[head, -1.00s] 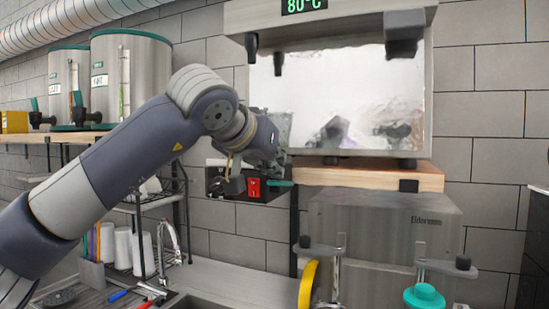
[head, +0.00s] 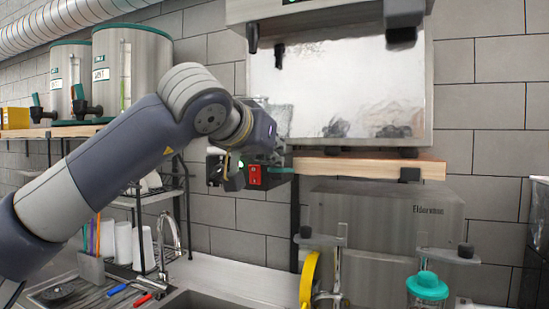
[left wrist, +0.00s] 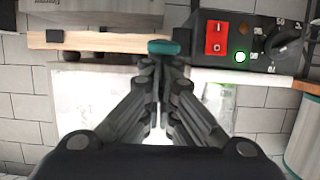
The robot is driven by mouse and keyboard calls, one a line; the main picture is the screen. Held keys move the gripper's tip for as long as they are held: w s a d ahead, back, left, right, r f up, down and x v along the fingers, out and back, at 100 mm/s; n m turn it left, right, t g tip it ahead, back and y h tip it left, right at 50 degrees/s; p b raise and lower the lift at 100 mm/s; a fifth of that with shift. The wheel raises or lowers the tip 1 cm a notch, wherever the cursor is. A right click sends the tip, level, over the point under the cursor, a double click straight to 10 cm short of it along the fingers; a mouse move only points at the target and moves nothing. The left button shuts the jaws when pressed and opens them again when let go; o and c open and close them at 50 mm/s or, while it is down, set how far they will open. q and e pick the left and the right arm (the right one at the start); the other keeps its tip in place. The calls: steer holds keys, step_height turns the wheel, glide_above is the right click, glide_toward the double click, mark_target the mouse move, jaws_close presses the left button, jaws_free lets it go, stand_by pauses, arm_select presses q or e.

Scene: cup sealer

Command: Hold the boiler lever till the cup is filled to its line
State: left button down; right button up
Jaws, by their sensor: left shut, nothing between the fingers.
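A teal lever end (head: 281,170) sticks out to the right of a red switch (head: 254,174) on a black control box in the head view. In the left wrist view the lever end (left wrist: 163,47) lies right at the tips of my left gripper (left wrist: 162,62), whose fingers are shut with nothing between them. Whether the fingers touch the lever I cannot tell. In the head view the left gripper (head: 278,155) is beside the steel boiler, its fingertips hard to make out. No cup being filled is clearly visible. My right gripper is not in view.
A wooden shelf (head: 340,166) holds the steel box (head: 350,95). Below are a grey box (head: 400,215), metal arms with black knobs, and a teal-lidded jar (head: 427,287).

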mark_target(273, 169)
arm_select(q)
steer(key=f+t+b, duration=0.1)
steer(key=b, duration=0.1)
steer(key=f+b, duration=0.2)
steer(key=b, duration=0.1)
steer(key=shift+s+a+f+t+b, duration=0.15)
steer(key=shift+s+a+t+b, duration=0.05)
steer(key=shift+s+t+b, duration=0.2)
steer(key=shift+h, duration=0.4)
stand_by(6.7)
